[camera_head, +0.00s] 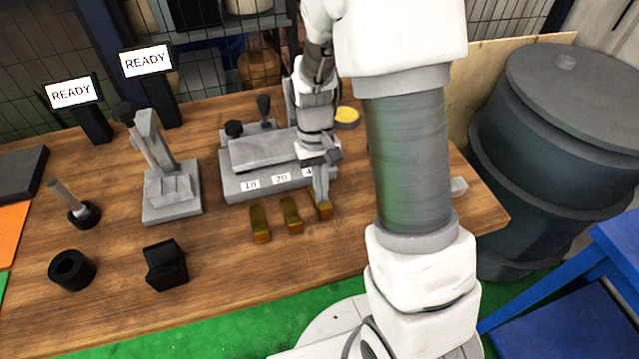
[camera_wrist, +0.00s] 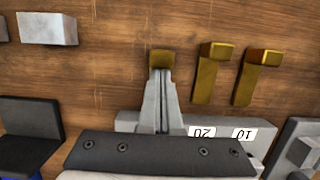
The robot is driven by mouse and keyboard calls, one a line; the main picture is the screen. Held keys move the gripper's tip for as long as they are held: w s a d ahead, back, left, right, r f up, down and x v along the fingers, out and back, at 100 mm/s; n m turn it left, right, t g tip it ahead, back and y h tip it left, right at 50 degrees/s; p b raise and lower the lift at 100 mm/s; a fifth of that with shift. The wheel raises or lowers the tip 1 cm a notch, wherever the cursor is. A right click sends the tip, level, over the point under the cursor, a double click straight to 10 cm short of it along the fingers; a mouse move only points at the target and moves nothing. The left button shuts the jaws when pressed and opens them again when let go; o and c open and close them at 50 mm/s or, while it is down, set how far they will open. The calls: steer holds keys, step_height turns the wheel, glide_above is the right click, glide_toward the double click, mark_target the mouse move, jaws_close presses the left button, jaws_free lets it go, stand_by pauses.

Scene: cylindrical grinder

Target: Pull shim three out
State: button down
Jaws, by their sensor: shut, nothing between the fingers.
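Three brass shims lie in a row on the wooden table, in front of a grey grinder block (camera_head: 240,188) with labels reading 10, 20 and a partly hidden one. The rightmost shim in the head view, shim three (camera_head: 325,212), is under my gripper (camera_head: 322,200). In the wrist view only the raised end of shim three (camera_wrist: 160,58) shows beyond the tips of my gripper (camera_wrist: 160,76). The fingers are shut and hide the rest of it; I cannot tell whether they touch it. The middle shim (camera_head: 291,214) and the left shim (camera_head: 260,223) lie clear of my gripper.
A grey press stand (camera_head: 172,193), a black ring (camera_head: 72,270) and a black block (camera_head: 166,266) stand to the left. A yellow-topped round dish (camera_head: 347,116) is behind my gripper. Bare table lies in front of the shims. A dark barrel (camera_head: 540,190) stands at the right.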

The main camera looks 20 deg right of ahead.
steer(key=shift+s, duration=0.9)
steer(key=shift+r, duration=0.15)
steer(key=p+v, duration=0.8)
steer(key=v, duration=0.1)
steer(key=shift+w+r, duration=0.2)
steer(key=shift+r, duration=0.2)
